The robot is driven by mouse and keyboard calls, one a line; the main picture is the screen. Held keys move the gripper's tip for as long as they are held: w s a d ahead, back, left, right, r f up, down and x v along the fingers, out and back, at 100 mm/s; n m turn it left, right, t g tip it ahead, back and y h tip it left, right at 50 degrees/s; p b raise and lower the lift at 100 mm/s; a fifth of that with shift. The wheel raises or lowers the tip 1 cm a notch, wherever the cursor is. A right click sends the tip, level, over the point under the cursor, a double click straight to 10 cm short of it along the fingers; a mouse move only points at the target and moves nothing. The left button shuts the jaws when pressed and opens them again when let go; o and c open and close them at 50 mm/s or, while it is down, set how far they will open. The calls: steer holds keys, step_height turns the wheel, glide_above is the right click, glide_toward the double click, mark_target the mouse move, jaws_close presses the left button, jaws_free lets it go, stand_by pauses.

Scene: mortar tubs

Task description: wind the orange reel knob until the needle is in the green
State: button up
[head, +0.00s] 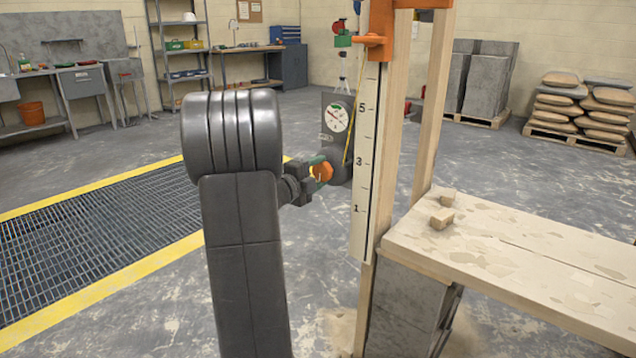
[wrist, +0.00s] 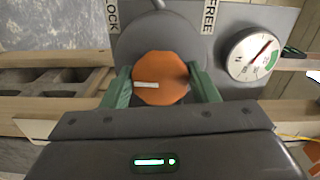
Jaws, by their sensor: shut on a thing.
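The orange reel knob (wrist: 163,92) is eight-sided with a white bar mark pointing left in the wrist view. My gripper (wrist: 161,80) is shut on it, one green finger on each side. In the head view the knob (head: 322,172) shows at the end of my gripper (head: 316,170). The dial gauge (wrist: 248,56) is right of the knob, with a green band at its lower right. Its red needle seems to point up and right, outside the green. In the head view the gauge (head: 337,117) is small.
LOCK and FREE labels (wrist: 208,17) flank a lever above the knob. A numbered scale board (head: 364,160) with a yellow cord stands close right of the reel on a timber post. A wooden bench (head: 520,260) with small blocks is at right. Floor grating lies left.

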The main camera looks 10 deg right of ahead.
steer(key=shift+f+m+b, duration=0.1)
steer(key=shift+m+b, duration=0.95)
steer(key=shift+m, duration=0.45)
steer(key=o, duration=1)
steer(key=shift+a, duration=0.1)
steer(key=p+v, duration=0.3)
steer(key=v, duration=1)
steer(key=shift+s+a, duration=0.2)
steer(key=shift+s, duration=0.1)
